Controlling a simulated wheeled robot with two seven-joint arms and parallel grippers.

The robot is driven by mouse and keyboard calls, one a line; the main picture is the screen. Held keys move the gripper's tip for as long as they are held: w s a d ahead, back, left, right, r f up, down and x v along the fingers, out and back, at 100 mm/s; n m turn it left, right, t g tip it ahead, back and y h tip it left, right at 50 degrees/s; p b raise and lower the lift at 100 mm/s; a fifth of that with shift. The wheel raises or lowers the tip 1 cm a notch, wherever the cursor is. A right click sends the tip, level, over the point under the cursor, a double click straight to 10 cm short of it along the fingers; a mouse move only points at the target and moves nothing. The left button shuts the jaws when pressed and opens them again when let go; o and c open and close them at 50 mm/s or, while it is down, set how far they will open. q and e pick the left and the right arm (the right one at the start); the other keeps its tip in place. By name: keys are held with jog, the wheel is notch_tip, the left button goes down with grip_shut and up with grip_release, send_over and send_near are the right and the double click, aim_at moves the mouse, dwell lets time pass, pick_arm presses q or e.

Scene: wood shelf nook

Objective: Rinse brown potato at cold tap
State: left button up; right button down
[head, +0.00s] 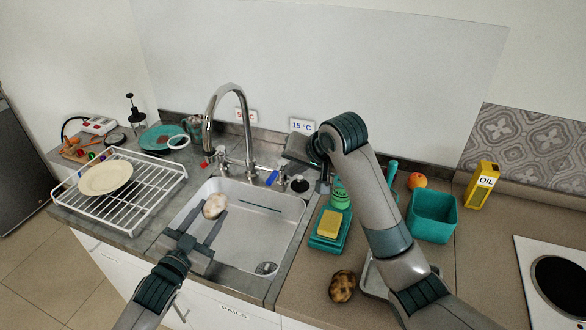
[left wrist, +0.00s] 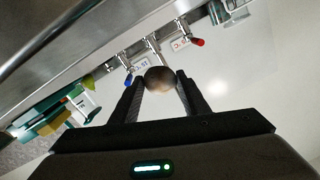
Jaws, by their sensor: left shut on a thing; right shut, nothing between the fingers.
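My left gripper (head: 212,214) is shut on a light brown potato (head: 215,205) and holds it over the left part of the sink basin (head: 262,228). The potato also shows between the fingers in the left wrist view (left wrist: 160,80). The curved tap spout (head: 222,97) arches behind it; I see no water stream. A blue lever (head: 271,178) is on the tap's right, below the 15 °C sign (head: 302,126). A red lever (head: 204,165) is on its left. My right gripper (head: 298,150) is shut and empty near the blue lever, its fingertips hard to make out.
A darker mottled potato (head: 342,286) lies on the counter right of the sink. A sponge (head: 330,224) on a teal holder, a teal bin (head: 432,214) and an oil box (head: 482,184) are also there. A white dish rack (head: 128,215) with a plate stands left of the sink.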

pick_arm(q)
jog(key=s+d+p, duration=0.2)
jog(key=s, duration=0.3)
jog(key=shift+s+d, duration=0.25)
jog(key=shift+d, duration=0.1)
dwell(0.5)
jog(key=shift+r, duration=0.1)
dwell(1.1)
jog(key=s+d+r+p, duration=0.2)
jog(key=s+r+p, duration=0.2)
jog(key=p, duration=0.1)
jog(key=shift+s, duration=0.25)
jog(key=shift+d+f, duration=0.1)
dwell(0.4)
dwell(0.9)
